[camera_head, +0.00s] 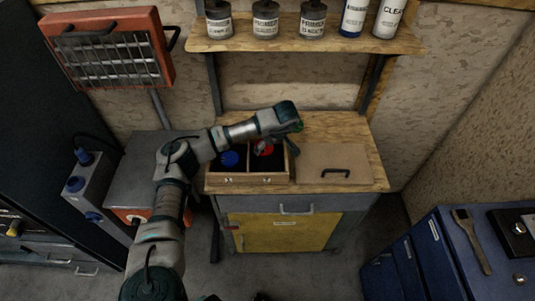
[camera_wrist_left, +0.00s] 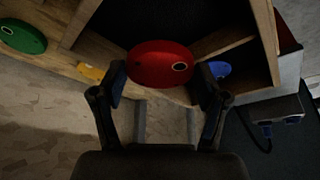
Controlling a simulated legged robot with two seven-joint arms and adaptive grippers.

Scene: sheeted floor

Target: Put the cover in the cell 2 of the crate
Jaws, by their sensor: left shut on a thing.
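My left gripper (camera_wrist_left: 163,80) is shut on a red round cover (camera_wrist_left: 160,62), with a finger on either side of it in the left wrist view. In the head view the red cover (camera_head: 264,148) shows at the right-hand cell of the wooden crate (camera_head: 250,180), partly behind my gripper (camera_head: 283,145). I cannot tell whether it touches the cell floor. A blue round piece (camera_head: 229,158) is in the left-hand cell; it also shows in the left wrist view (camera_wrist_left: 219,69). No cell numbers are readable. My right gripper is not in view.
A green round piece (camera_wrist_left: 22,37) and a yellow piece (camera_wrist_left: 92,71) lie outside the crate. A flat wooden board with a black handle (camera_head: 333,173) lies right of the crate on the bench. A shelf with bottles (camera_head: 310,32) is above, and a red heater (camera_head: 110,55) hangs at left.

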